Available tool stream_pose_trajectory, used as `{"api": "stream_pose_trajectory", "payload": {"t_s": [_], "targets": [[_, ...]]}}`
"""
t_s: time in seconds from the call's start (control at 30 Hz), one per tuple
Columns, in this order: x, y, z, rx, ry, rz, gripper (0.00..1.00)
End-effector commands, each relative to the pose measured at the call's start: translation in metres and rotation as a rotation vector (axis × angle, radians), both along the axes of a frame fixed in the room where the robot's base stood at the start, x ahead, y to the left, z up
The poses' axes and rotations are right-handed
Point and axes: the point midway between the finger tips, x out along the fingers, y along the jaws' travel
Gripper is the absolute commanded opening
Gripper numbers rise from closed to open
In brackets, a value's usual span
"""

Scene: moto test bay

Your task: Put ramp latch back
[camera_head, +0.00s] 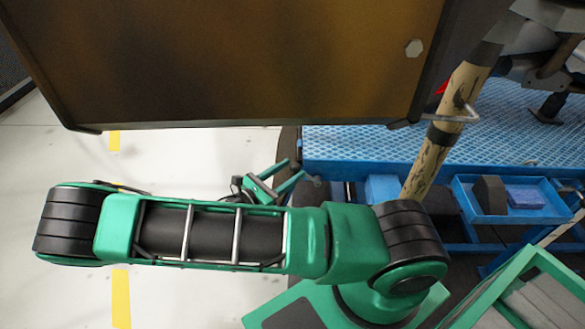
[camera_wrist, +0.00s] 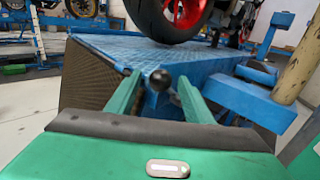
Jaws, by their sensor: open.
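A round black ball knob (camera_wrist: 160,79), which looks like the ramp latch, stands at the near corner of the blue lift table (camera_wrist: 130,50) in the wrist view. My gripper (camera_wrist: 158,82) is open, with one green finger on each side of the knob in the picture. Whether the fingers reach around it or stop short I cannot tell. In the head view my gripper (camera_head: 291,172) points right toward the end of the blue table (camera_head: 330,145). The knob is not clear there. What the knob's stem is fixed to is partly hidden.
A large brown panel (camera_head: 250,60) fills the top of the head view. A worn cream post (camera_head: 440,140) stands right of my arm. A blue tray (camera_head: 470,205) holds a dark block and a blue piece. A motorcycle wheel (camera_wrist: 175,15) rests on the table. Pale floor lies left.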

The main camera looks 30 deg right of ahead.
Motion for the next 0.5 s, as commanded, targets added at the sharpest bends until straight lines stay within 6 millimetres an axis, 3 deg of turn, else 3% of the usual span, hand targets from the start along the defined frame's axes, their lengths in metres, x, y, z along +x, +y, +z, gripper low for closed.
{"api": "stream_pose_trajectory", "payload": {"t_s": [0.2,0.5], "targets": [[0.004,-0.019,0.0,-0.001,0.0,0.0,0.47],[0.005,-0.021,0.0,0.0,0.0,0.003,0.47]]}}
